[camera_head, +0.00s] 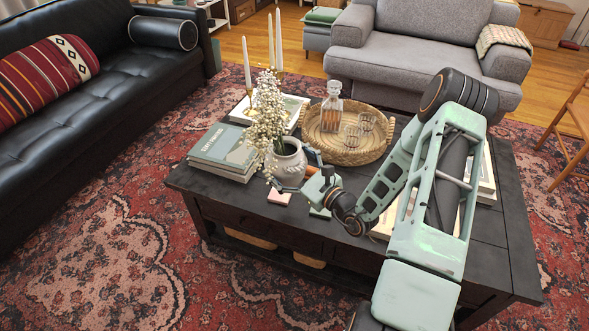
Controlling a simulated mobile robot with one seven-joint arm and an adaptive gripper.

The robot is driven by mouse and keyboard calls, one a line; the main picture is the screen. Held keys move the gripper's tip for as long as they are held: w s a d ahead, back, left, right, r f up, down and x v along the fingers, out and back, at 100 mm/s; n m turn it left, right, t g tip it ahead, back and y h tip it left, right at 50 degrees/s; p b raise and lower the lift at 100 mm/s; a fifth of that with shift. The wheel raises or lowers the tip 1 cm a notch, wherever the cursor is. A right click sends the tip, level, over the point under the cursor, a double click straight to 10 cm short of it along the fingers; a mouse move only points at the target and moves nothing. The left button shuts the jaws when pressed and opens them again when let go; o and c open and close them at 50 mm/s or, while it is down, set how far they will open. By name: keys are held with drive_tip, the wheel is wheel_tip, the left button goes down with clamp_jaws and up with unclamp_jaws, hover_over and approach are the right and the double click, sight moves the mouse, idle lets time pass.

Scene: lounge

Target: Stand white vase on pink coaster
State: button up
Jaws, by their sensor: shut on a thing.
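The white vase (289,163) holds a tall spray of small white flowers (265,118). It looks roughly upright near the front edge of the dark coffee table. My gripper (293,172) reaches in from the right and is shut on the vase, one finger low on its front side and the other toward its back right. The pink coaster (279,197) lies flat on the table just in front of the vase's base, with its surface bare where it shows. I cannot tell whether the vase's base touches the table or hangs slightly above it.
A green coaster (320,212) lies under my wrist. Stacked books (222,150) stand left of the vase. A round wicker tray (347,152) with a decanter (331,107) and glasses is behind, near candles (271,42). The table (222,196) is clear along its front left.

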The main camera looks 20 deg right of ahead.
drive_tip(key=w+f+b, duration=0.1)
drive_tip(key=w+f, duration=0.1)
drive_tip(key=w+a+f, duration=0.1)
drive_tip(key=w+f, duration=0.1)
drive_tip(key=f, duration=0.1)
drive_tip(key=shift+a+b, duration=0.1)
drive_tip(key=shift+b, duration=0.3)
wheel_tip(320, 180, down, 3)
drive_tip(key=shift+w+f+b, duration=0.1)
drive_tip(key=shift+b, duration=0.4)
drive_tip(key=o, duration=1.6)
drive_tip(key=shift+f, duration=0.25)
drive_tip(key=o, duration=0.4)
drive_tip(key=shift+r, duration=0.1)
